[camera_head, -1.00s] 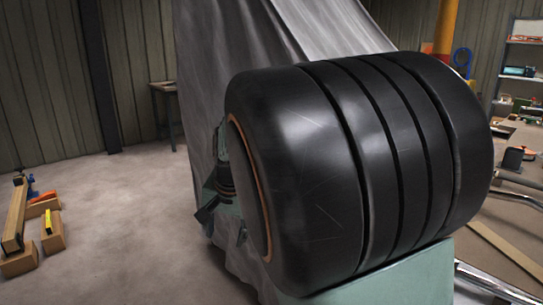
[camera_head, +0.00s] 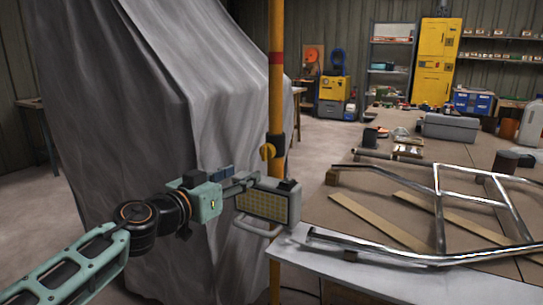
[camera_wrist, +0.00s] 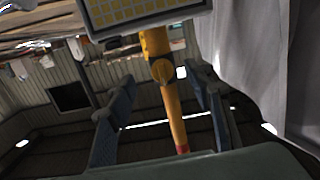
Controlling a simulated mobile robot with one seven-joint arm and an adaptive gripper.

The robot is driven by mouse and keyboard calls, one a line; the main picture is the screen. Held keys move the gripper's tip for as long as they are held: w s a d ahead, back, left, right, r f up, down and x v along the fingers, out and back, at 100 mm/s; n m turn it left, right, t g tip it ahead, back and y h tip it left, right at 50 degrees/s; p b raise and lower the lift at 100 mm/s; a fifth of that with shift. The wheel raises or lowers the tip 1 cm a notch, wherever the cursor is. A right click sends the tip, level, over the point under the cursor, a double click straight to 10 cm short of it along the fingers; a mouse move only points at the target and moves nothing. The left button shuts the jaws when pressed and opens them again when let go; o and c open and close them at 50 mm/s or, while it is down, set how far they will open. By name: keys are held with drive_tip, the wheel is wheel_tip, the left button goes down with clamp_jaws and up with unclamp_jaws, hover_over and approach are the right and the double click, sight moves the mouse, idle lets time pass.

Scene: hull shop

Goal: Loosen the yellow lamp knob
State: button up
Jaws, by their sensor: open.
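The yellow lamp knob (camera_head: 267,151) sits on a black clamp around an upright yellow pole (camera_head: 276,100) in the head view. The work lamp (camera_head: 268,207), with a yellow-celled face, is on the pole just below the knob. My gripper (camera_head: 246,181) is open, at about the lamp's top and a little below the knob in the picture. In the wrist view, the knob (camera_wrist: 162,70) and pole appear between the two spread fingers of my gripper (camera_wrist: 160,85), with the lamp (camera_wrist: 150,12) at the top edge. No contact with the knob is visible.
A grey draped sheet (camera_head: 150,110) hangs close to my arm at left. A workbench (camera_head: 345,215) at right carries a bent metal tube frame (camera_head: 437,205), wooden strips and a grey toolbox (camera_head: 450,126). A yellow cabinet (camera_head: 436,60) stands behind.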

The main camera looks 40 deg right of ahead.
sight(263, 153)
drive_tip(key=shift+h, duration=0.3)
drive_tip(key=w+d+r, duration=0.1)
drive_tip(key=d, duration=0.2)
drive_tip(key=w+d+b, duration=0.1)
drive_tip(key=d, duration=0.2)
drive_tip(key=w+d+r+b, duration=0.1)
drive_tip(key=d, duration=0.2)
drive_tip(key=shift+w+d+r, duration=0.2)
drive_tip(key=shift+r, duration=0.1)
drive_tip(key=c, duration=1.1)
drive_tip(key=shift+c, duration=0.2)
